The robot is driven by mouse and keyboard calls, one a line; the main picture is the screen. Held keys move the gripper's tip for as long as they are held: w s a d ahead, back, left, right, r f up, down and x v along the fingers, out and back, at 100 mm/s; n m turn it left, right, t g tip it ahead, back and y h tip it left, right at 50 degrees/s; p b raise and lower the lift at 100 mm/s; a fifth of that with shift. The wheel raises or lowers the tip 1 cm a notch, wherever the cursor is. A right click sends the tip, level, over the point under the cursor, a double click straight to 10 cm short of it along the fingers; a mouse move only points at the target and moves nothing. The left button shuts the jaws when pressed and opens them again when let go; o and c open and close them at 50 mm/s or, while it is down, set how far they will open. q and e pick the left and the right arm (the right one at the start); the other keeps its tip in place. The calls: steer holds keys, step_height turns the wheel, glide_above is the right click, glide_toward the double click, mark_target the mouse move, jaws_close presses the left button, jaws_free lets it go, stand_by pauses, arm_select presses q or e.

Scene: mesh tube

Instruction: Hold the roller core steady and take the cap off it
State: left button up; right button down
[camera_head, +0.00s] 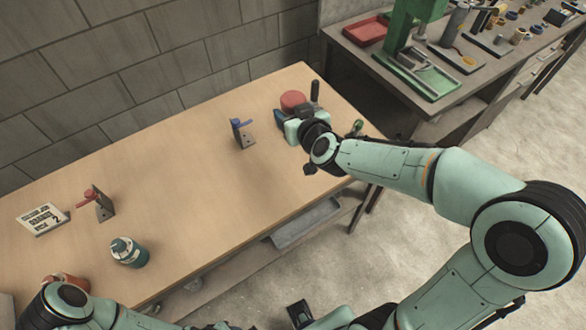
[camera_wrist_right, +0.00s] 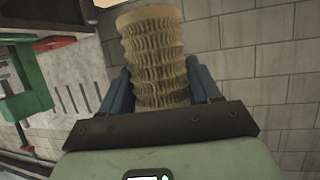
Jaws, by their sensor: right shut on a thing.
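My right gripper (camera_head: 285,116) is at the far end of the wooden table. In the right wrist view, its blue fingers (camera_wrist_right: 160,88) are shut on a tan, ridged roller core (camera_wrist_right: 155,50), one finger on each side. In the head view a red round piece (camera_head: 292,99), which looks like the cap, shows just above the right gripper; the core's body is hidden there. My left arm shows at the lower left of the head view; its fingers are out of sight.
The table (camera_head: 190,185) has clear room in its middle. A blue hook on a bracket (camera_head: 243,133), a red-handled bracket (camera_head: 101,204), a sign (camera_head: 42,219) and a teal bottle (camera_head: 128,252) stand on it. A bench (camera_head: 480,75) with a green press (camera_head: 405,35) is behind at right.

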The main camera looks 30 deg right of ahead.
arm_select(q)
step_height(320, 180, down, 7)
steer(key=s+b, duration=0.2)
steer(key=b, duration=0.4)
arm_select(e)
steer(key=shift+f, duration=9.7)
arm_select(q)
steer(key=shift+f+b, duration=0.1)
steer(key=shift+b, duration=0.2)
arm_select(e)
steer(key=shift+f, duration=0.15)
steer(key=shift+c, duration=2.4)
jaws_free()
steer(key=shift+f, duration=0.1)
steer(key=shift+o, duration=1.3)
arm_select(q)
steer(key=shift+f, duration=0.15)
